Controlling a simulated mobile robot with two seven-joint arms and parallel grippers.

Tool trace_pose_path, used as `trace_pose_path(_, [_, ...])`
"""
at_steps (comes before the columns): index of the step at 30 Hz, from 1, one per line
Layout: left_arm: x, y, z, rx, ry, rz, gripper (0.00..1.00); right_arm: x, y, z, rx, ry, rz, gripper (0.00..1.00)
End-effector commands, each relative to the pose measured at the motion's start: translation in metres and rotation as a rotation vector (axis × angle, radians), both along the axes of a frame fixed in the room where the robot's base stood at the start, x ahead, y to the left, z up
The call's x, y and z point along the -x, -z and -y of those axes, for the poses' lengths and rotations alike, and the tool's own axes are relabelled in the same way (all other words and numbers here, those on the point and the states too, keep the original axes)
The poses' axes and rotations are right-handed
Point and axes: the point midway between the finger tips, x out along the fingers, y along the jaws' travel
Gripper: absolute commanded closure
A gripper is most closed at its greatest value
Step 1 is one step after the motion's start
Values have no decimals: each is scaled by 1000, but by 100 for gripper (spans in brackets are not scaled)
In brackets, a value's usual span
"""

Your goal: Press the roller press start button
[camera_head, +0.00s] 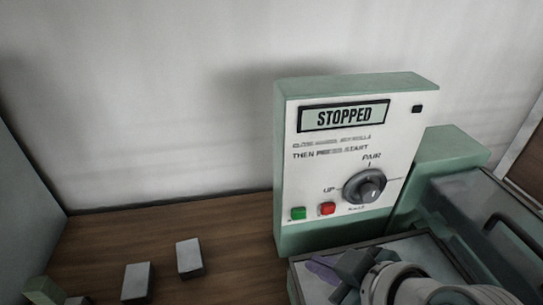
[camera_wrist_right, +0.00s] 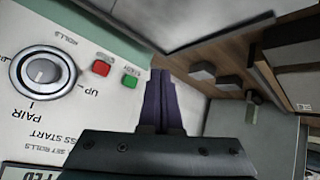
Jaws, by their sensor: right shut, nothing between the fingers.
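The roller press control panel (camera_head: 335,165) stands upright, white-faced in a green housing. Its display (camera_head: 344,116) reads STOPPED. The green button (camera_head: 298,213) is at the panel's lower left, with the red button (camera_head: 327,209) to its right. The right wrist view shows the green button (camera_wrist_right: 130,82) and red button (camera_wrist_right: 101,68) close beside my fingers. My right gripper (camera_head: 318,268) is below the buttons in the head view. In the right wrist view its purple fingers (camera_wrist_right: 160,76) are together and empty, apart from the green button as far as I can tell. My left gripper is out of view.
A round knob (camera_head: 370,186) marked PAIR and UP sits right of the buttons. A clear-lidded tray unit (camera_head: 480,200) with a dark handle stands at right. Several small grey-topped blocks (camera_head: 189,258) rest on the wooden table (camera_head: 110,235).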

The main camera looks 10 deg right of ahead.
Motion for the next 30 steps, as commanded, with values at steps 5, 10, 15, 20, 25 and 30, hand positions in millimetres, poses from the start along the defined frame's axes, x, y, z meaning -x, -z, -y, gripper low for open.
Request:
trace_pose_path(5, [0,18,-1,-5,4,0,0,-28,4,-1,-1,1,3,100])
trace_pose_path(10, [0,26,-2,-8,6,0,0,-48,2,-2,2,-3,2,100])
trace_pose_path(15, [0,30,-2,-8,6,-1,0,-59,1,-2,1,-1,0,100])
trace_pose_path(20, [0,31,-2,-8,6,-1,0,-62,0,-2,1,-2,0,100])
trace_pose_path(25, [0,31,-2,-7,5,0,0,-62,0,-2,0,-1,0,100])
trace_pose_path(30, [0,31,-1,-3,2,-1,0,-62,0,-2,0,-1,0,100])
